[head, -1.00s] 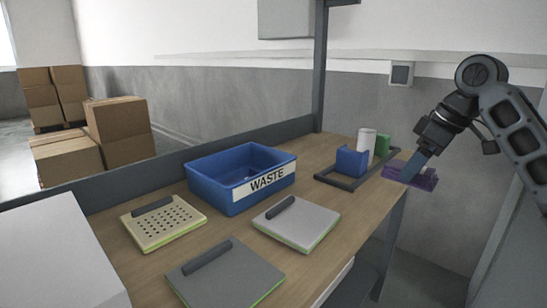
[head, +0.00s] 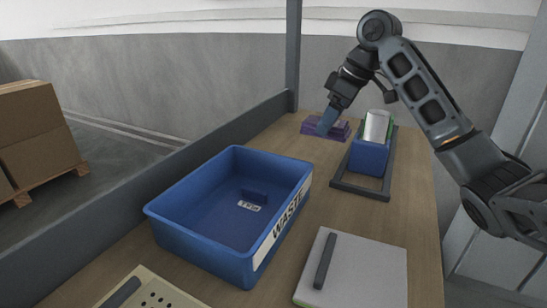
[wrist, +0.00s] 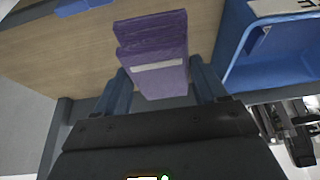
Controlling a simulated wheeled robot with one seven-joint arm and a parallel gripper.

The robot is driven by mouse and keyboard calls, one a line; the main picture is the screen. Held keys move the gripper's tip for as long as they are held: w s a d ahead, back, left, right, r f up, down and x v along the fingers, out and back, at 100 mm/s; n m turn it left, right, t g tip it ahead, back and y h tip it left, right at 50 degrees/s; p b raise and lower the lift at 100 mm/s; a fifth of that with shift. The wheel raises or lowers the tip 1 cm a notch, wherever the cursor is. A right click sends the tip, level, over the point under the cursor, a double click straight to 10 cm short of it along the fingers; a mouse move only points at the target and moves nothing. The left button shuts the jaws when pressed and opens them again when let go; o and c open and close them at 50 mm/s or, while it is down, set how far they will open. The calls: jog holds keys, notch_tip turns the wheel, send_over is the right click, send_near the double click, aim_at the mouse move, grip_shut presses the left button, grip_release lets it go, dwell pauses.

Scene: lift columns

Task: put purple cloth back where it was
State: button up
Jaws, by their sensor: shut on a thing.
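The purple cloth (head: 337,130) looks like a folded, flat stack at the far end of the wooden table, just left of a dark rectangular frame. My gripper (head: 326,124) reaches down to it and is shut on it. In the wrist view the cloth (wrist: 152,50) sits between the two blue fingers of my gripper (wrist: 163,88), with a pale strip across its lower layer. I cannot tell whether the cloth touches the tabletop.
The dark frame (head: 360,193) holds a blue holder (head: 369,157), a white cylinder (head: 377,126) and something green. A blue WASTE bin (head: 165,228) stands nearer. A grey-lidded board (head: 375,270) lies at front right.

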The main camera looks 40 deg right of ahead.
aim_at(303, 122)
jog(key=w+a+f, duration=0.2)
jog(key=w, duration=0.1)
jog(key=w+a+f, duration=0.4)
jog(key=w, duration=0.1)
jog(key=shift+w+f, duration=0.25)
jog(key=shift+w, duration=0.05)
jog(key=shift+a+f, duration=0.1)
jog(key=shift+f, duration=1.9)
jog(key=o, duration=1)
jog(key=shift+f, duration=0.1)
jog(key=v, duration=1.2)
